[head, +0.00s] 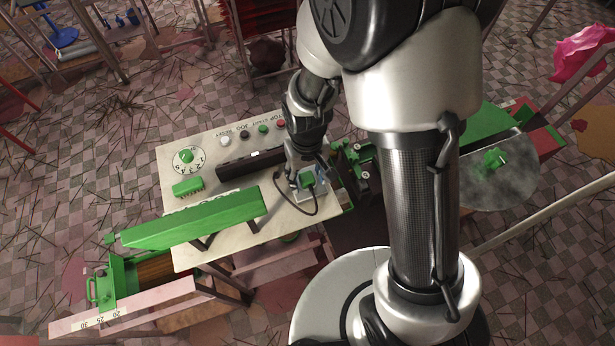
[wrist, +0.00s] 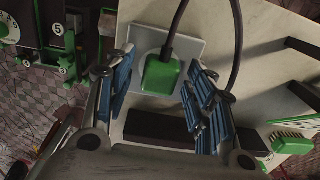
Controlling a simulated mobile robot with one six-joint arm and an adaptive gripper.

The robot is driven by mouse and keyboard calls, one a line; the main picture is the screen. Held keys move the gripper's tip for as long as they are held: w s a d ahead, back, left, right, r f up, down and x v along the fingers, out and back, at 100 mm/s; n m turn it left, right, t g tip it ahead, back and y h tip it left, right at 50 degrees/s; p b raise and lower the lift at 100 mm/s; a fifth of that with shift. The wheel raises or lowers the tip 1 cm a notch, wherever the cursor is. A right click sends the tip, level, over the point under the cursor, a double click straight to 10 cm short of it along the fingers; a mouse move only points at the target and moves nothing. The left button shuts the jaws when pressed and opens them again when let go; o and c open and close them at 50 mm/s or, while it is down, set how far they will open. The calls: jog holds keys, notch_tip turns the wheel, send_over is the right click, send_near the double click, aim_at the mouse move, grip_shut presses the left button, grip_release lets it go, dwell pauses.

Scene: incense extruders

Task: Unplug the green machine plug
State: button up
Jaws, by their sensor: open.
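The green plug (head: 306,179) sits on a pale square socket plate (head: 315,190) at the right end of the cream panel. A dark cable runs from it and loops over the panel. In the wrist view the plug (wrist: 160,76) lies between the two blue-padded fingers, on its grey plate (wrist: 190,48), with the cable rising from its top. My gripper (wrist: 162,92) is open, one finger on each side of the plug, with visible gaps. In the head view my gripper (head: 303,168) is over the socket area and partly hides it.
The cream panel (head: 235,150) carries a dial (head: 187,157), several buttons (head: 262,129), a green brush (head: 188,187) and a long green bar (head: 195,220). Green machine parts (head: 358,155) stand close to the right of the socket. The cable (head: 294,205) loops beside my gripper.

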aim_at(307, 177)
jog(key=shift+c, duration=0.2)
grip_shut()
dwell(0.5)
jog(key=shift+r, duration=0.15)
jog(key=shift+r+p, duration=2.15)
jog(key=shift+r, duration=0.75)
